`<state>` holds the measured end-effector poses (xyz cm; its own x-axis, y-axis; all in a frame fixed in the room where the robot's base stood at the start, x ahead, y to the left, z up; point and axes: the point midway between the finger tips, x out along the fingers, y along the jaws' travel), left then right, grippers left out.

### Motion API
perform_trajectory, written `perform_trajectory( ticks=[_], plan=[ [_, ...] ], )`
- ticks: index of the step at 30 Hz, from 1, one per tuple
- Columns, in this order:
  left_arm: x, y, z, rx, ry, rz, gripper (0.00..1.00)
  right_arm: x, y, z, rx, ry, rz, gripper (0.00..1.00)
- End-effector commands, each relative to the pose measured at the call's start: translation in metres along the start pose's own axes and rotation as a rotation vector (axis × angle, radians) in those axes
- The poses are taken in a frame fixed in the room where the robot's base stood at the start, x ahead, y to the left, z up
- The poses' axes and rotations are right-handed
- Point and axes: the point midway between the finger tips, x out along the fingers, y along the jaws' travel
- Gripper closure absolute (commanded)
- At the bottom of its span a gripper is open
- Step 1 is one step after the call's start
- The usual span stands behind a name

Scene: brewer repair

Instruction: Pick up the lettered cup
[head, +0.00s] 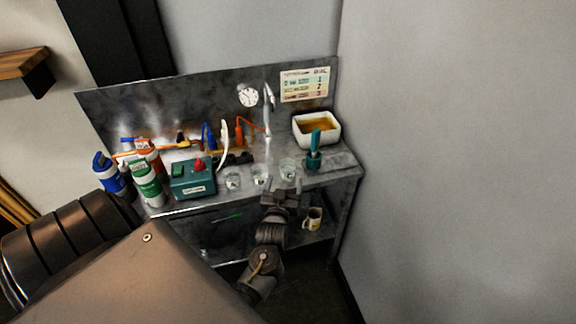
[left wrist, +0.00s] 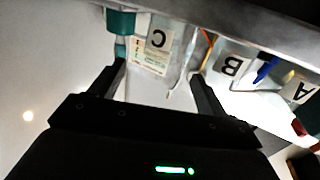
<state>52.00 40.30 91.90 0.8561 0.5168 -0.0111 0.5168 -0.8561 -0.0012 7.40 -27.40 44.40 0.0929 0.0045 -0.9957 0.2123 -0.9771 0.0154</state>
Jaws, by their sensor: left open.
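Three clear cups with letter labels stand in a row along the front of the metal bench. The right cup (head: 288,168) carries a C in the left wrist view (left wrist: 158,38). The middle cup (head: 259,174) carries a B (left wrist: 231,66), and the left cup (head: 233,181) an A (left wrist: 299,90). My left gripper (head: 284,190) is at the bench's front edge, just in front of the C cup. Its jaws (left wrist: 157,72) are open and empty, with the C cup between or just beyond the fingertips; I cannot tell which. My right gripper is not in view.
A teal holder (head: 314,160) stands right of the C cup, close to one finger. A white basin (head: 316,130) with amber liquid is behind it. A teal box (head: 193,180) and bottles (head: 146,184) stand left. A mug (head: 312,218) is on the lower shelf. A wall bounds the right.

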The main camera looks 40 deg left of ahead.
Motion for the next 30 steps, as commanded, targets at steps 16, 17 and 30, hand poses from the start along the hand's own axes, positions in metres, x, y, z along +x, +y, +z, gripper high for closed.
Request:
perform_trajectory(
  ticks=[16, 17, 30],
  plan=[
    [0.052, -0.001, -0.004, 0.0, 0.012, -0.009, 0.24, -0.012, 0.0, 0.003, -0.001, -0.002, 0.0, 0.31],
    [0.054, -0.002, -0.003, 0.0, 0.012, -0.009, 0.24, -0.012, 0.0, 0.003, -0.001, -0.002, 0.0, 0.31],
    [0.086, -0.001, -0.006, 0.001, 0.01, -0.007, 0.24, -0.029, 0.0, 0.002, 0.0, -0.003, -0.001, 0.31]
  ],
)
